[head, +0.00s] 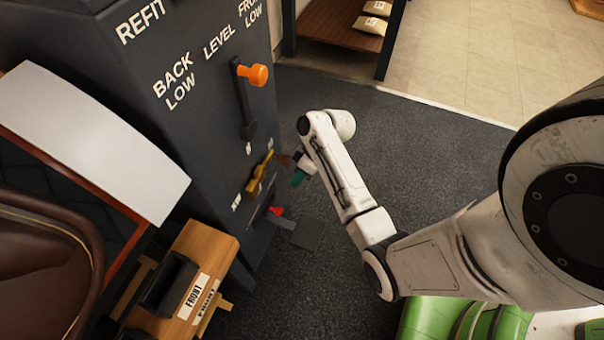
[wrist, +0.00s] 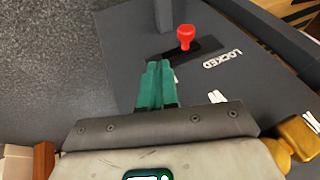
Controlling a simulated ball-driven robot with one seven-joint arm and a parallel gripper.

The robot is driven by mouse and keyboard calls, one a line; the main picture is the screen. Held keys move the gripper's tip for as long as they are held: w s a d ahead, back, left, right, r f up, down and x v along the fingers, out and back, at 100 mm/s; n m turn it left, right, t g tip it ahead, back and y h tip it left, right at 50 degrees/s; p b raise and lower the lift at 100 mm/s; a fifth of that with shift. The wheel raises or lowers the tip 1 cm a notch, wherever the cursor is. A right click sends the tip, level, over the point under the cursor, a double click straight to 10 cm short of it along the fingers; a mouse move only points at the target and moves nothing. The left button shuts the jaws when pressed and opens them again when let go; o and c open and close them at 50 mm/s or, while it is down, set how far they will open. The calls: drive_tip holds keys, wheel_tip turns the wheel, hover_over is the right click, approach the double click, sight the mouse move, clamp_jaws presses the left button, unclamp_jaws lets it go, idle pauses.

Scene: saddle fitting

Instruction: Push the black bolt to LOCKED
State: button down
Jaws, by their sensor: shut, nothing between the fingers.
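In the wrist view a red knob (wrist: 186,36) stands on a dark bar (wrist: 209,46) on the cabinet face, which looks like the black bolt. The white word LOCKED (wrist: 222,59) is printed right of it. In the head view the red knob (head: 276,210) shows low on the dark cabinet, and the bolt itself is hard to make out. My gripper (wrist: 158,66) has green fingers, shut and empty, just below and left of the knob in the wrist view, apparently apart from it. In the head view my gripper (head: 297,179) is above and right of the knob.
A yellow lever (head: 260,175) sits just above the knob, close to my gripper. An orange-knobbed lever (head: 252,76) is higher on the cabinet (head: 205,125). A wooden block marked FRONT (head: 215,248) stands lower left.

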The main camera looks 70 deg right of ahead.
sight(280, 208)
drive_tip(key=w+a+f+b, duration=0.1)
drive_tip(key=a+f+b, duration=0.1)
drive_tip(key=a+f, duration=0.3)
drive_tip(key=shift+w+b, duration=0.2)
drive_tip(key=shift+b, duration=0.15)
drive_tip(key=shift+f, duration=0.1)
drive_tip(key=shift+a+r+p, duration=0.25)
drive_tip(key=shift+a+p, duration=0.3)
drive_tip(key=shift+p, duration=0.2)
drive_tip(key=shift+s+a+f+p, duration=0.1)
drive_tip(key=shift+a+f+p, duration=0.05)
drive_tip(key=shift+a+p, duration=0.8)
drive_tip(key=shift+a+f+p, duration=0.1)
drive_tip(key=shift+a+p, duration=0.55)
drive_tip(key=shift+a, duration=0.45)
